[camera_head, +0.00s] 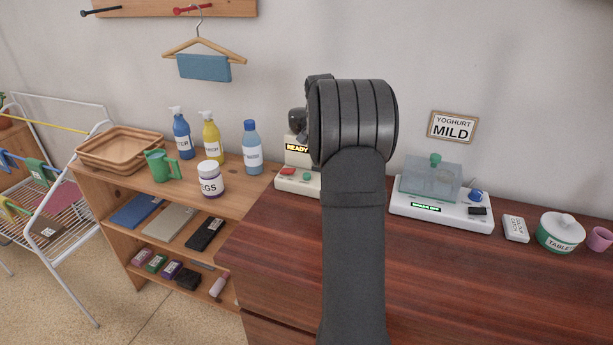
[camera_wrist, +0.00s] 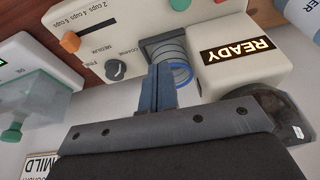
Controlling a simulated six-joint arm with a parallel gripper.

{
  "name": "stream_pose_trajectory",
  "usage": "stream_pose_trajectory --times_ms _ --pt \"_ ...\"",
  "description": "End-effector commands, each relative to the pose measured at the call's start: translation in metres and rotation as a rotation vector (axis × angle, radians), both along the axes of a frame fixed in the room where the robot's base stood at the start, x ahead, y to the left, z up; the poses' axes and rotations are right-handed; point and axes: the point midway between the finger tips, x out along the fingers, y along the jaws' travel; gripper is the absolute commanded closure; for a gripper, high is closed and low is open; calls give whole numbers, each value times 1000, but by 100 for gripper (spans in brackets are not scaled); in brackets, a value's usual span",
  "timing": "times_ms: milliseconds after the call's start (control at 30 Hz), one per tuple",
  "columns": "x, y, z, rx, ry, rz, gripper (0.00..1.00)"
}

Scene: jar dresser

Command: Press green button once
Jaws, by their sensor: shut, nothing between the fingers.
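A white machine (camera_head: 297,153) with a lit READY display stands on the dark red wooden top, partly hidden behind my arm. On its low front part are a red button (camera_head: 288,171) and a green button (camera_head: 307,176). In the wrist view, which is upside down, the green button (camera_wrist: 160,3) shows only at the top edge, with the red one to its right. My gripper (camera_wrist: 160,72) is shut and empty, its fingertips in front of the machine's grey ribbed cylinder and blue ring. It looks apart from the green button. My arm hides the gripper in the head view.
The machine has an orange slider (camera_wrist: 70,42) and a dark knob (camera_wrist: 116,70) beside my fingers. A white device with a clear cover (camera_head: 430,180) stands to the right. A blue bottle (camera_head: 252,147) and a labelled jar (camera_head: 210,178) stand on the left shelf.

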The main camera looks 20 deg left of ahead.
Motion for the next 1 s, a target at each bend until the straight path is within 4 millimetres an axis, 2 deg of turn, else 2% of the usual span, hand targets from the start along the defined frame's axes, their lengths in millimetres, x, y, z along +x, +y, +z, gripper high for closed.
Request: stream_pose_trajectory --times_ms 367,700,1000 --pt "-2 2 1 14 -6 1 100" --pt "-25 33 28 293 -138 -26 100" --pt "-34 41 42 408 -199 -62 100"
